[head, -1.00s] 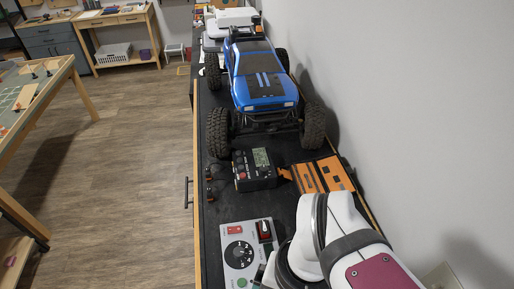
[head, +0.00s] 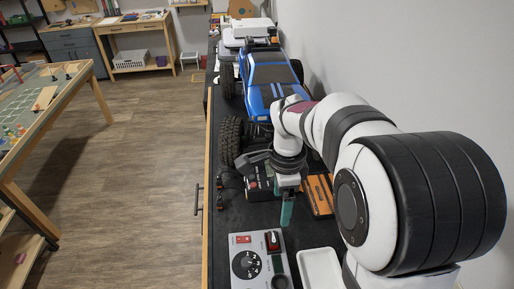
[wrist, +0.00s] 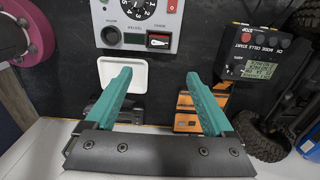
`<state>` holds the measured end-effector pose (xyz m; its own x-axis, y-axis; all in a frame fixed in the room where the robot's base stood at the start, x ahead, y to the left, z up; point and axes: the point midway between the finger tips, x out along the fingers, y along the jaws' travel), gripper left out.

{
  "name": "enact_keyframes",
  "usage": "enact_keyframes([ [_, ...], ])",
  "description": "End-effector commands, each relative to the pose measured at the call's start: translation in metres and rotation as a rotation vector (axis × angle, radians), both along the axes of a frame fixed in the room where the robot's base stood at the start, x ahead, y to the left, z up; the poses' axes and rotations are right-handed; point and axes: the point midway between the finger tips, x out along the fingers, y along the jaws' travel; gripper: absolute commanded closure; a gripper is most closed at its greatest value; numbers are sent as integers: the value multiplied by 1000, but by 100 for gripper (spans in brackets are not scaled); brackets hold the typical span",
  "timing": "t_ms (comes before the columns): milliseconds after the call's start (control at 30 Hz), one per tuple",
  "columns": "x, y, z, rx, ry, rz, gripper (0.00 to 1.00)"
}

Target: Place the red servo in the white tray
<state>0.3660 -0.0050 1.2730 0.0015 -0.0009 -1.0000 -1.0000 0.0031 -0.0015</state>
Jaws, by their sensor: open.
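The white tray (head: 320,268) lies on the black bench beside the grey control panel, cut by the lower frame edge. It also shows in the wrist view (wrist: 122,75), partly behind a finger. I cannot surely pick out the red servo; a small red and black piece (head: 273,240) at the panel's upper right may be it or a switch. It shows red with a white face in the wrist view (wrist: 158,41). My gripper (head: 286,212) points down above the bench, beyond the panel and tray. Its teal fingers (wrist: 160,78) are apart with nothing between them.
The grey control panel (head: 248,282) has a dial and a red switch. A black charger (head: 259,188) and an orange and black pack (head: 319,195) lie close to my gripper. A blue crawler (head: 268,84) stands behind. The wall runs along the right.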

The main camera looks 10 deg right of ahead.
Motion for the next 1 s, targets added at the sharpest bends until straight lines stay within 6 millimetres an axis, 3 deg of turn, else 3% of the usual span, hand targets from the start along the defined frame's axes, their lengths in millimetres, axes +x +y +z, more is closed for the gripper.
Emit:
enact_keyframes([
  [200,-3,1,-63,0,7,4,12],
  [600,-4,8,-131,2,6,5,12],
  [900,-3,8,-141,3,1,5,12],
  [1000,-3,8,-140,3,1,5,31],
])
